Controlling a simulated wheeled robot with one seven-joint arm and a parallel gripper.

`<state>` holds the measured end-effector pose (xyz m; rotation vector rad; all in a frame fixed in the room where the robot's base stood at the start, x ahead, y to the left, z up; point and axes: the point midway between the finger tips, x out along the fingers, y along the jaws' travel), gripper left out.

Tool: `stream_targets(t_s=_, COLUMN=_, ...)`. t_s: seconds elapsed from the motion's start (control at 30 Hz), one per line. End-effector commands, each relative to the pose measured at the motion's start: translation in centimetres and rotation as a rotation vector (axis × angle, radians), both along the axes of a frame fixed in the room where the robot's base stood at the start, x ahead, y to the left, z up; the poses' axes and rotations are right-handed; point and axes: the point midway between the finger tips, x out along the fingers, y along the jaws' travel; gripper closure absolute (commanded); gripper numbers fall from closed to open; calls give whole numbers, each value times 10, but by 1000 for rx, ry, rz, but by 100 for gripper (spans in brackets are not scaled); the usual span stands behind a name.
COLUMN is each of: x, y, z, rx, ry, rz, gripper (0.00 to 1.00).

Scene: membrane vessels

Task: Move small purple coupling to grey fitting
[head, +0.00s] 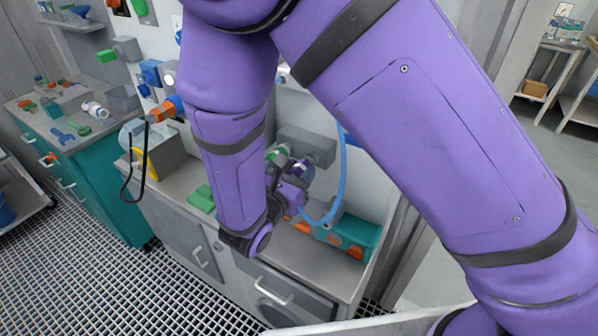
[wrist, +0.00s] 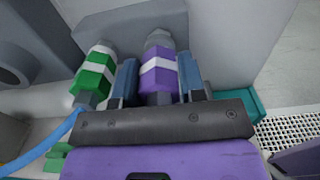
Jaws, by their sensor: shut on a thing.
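In the wrist view the small purple coupling (wrist: 158,80), purple with a white band, sits between the two blue-grey fingers of my gripper (wrist: 158,86), which is shut on it. The coupling's far end meets a grey fitting (wrist: 158,40) on a grey block (wrist: 130,22); I cannot tell whether they are joined or only lined up. In the head view the purple coupling (head: 306,172) shows partly beside my gripper (head: 298,180), in front of the grey block (head: 306,142). My arm hides part of this area.
A green coupling (wrist: 95,72) with a white band stands close left of my gripper. A blue hose (head: 338,185) loops beside my gripper. A teal rack with orange parts (head: 352,236) sits on the counter (head: 290,262). Green pieces (head: 201,198) lie left of my forearm.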

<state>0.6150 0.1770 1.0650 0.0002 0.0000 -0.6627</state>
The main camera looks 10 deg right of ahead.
Motion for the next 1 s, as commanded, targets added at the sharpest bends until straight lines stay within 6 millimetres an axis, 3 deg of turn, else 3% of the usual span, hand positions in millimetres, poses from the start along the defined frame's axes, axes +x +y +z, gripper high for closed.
stream_targets(t_s=0.8, x=9, y=-7, z=0, rx=0, ry=0, rz=0, gripper=100)
stream_targets(t_s=0.83, x=9, y=-7, z=0, rx=0, ry=0, rz=0, gripper=60)
stream_targets(t_s=0.93, x=9, y=-7, z=0, rx=0, ry=0, rz=0, gripper=37)
stream_targets(t_s=1.0, x=9, y=-7, z=0, rx=0, ry=0, rz=0, gripper=33)
